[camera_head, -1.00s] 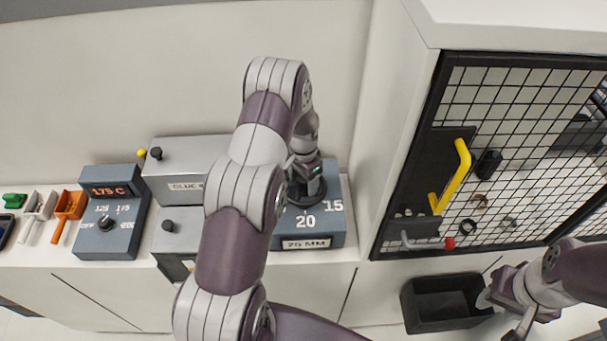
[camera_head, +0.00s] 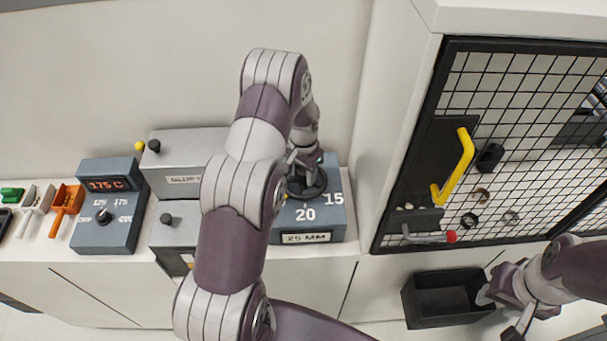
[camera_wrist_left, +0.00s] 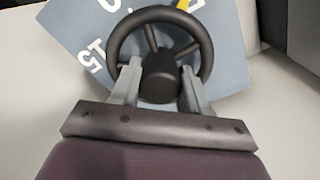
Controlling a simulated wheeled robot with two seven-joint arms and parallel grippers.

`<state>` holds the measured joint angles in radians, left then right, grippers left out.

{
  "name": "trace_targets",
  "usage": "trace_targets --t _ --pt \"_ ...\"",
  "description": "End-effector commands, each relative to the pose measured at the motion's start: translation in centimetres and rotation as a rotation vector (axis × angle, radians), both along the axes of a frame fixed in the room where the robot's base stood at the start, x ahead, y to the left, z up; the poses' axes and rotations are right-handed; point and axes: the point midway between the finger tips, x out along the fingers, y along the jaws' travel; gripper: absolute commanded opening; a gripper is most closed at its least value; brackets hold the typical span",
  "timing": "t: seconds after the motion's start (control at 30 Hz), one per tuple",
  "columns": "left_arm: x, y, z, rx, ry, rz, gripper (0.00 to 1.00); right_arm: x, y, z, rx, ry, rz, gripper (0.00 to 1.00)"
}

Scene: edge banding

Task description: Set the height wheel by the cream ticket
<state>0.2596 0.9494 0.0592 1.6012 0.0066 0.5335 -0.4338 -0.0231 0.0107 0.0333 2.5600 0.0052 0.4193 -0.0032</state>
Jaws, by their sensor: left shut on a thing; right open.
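The height wheel is a black spoked handwheel (camera_head: 308,184) on a blue-grey box (camera_head: 335,232). White numbers 20 and 15 show on the box, and its front plate (camera_head: 305,238) reads 25 MM. In the left wrist view the wheel (camera_wrist_left: 207,52) has a black hub (camera_wrist_left: 160,78) and a yellow pointer (camera_wrist_left: 184,5) beyond its rim. My left gripper (camera_wrist_left: 158,88) is shut on the hub, one grey finger on each side. My right gripper (camera_head: 500,308) is open and empty over the black bin at the lower right. I see no cream ticket in these frames.
A blue-grey temperature box (camera_head: 108,232) reads 175 C. Glue boxes (camera_head: 170,218) stand between it and the wheel box. A mesh door with a yellow handle (camera_head: 463,165) and a red-tipped lever (camera_head: 430,238) is at right. A black bin (camera_head: 440,312) sits below.

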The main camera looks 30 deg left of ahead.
Motion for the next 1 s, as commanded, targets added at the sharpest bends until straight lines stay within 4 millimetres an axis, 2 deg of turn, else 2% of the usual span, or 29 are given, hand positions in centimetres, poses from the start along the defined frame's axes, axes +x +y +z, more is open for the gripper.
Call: trace_targets --t 0.03,0.4,0.7,1.0 --pt "0.0 0.0 -0.5 0.000 -0.001 0.037 0.15 0.0 0.0 -0.9 0.000 0.000 0.000 0.43" --pt "0.0 -0.1 -0.4 0.000 -0.001 0.385 0.15 0.0 0.0 -3.7 0.000 0.000 0.000 0.43" --pt "0.0 -0.2 -0.3 0.000 0.001 0.639 0.15 0.0 0.0 -5.1 0.000 0.000 0.000 0.43" --pt "0.0 -0.2 -0.2 0.000 0.000 0.804 0.15 0.0 0.0 -5.9 0.000 0.000 0.000 0.43"
